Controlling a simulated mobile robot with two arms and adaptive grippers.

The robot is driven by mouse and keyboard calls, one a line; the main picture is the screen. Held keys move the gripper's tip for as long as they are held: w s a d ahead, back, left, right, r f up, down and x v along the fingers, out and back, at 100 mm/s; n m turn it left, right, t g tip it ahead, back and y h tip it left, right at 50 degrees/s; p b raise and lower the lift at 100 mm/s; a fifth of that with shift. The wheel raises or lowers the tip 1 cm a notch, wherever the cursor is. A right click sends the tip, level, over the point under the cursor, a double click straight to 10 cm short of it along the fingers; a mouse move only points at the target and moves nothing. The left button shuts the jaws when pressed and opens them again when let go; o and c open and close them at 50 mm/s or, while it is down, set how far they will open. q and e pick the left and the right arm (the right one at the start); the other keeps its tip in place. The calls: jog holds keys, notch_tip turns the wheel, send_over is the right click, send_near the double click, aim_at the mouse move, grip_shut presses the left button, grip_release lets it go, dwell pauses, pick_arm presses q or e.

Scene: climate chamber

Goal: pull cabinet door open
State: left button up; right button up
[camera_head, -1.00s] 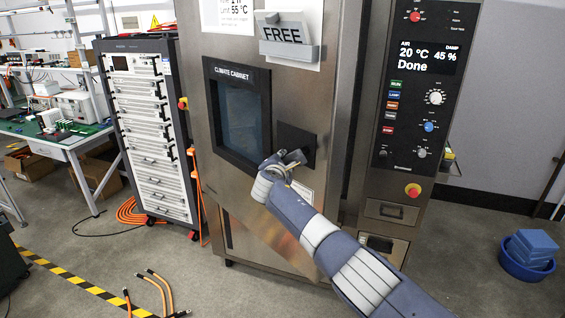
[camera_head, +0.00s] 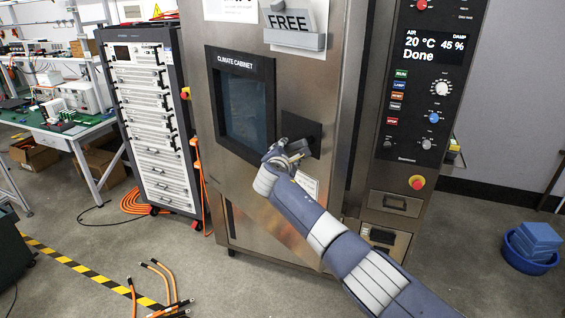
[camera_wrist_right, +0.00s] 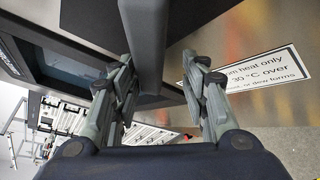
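The steel climate cabinet door (camera_head: 215,150), with a dark window labelled CLIMATE CABINET, looks closed in the head view. Its handle sits on a black plate (camera_head: 312,133) right of the window. My right gripper (camera_head: 290,152) is at the handle, its arm reaching in from the lower right and partly covering it. In the right wrist view, the dark handle bar (camera_wrist_right: 150,45) stands between the two spread fingers of my right gripper (camera_wrist_right: 162,95). The gripper is open, with a gap clear on the right side of the bar. My left gripper is not in view.
A control panel (camera_head: 425,100) reading 20 °C and Done stands right of the door. A rack (camera_head: 150,130) stands to the left. Orange cables (camera_head: 160,285) lie on the floor at lower left. A blue tub (camera_head: 528,255) sits at far right. Floor before the rack is mostly clear.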

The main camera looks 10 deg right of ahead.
jog(key=v, duration=1)
jog(key=shift+s+d, duration=0.15)
jog(key=shift+r, duration=0.1)
jog(key=shift+c, duration=0.2)
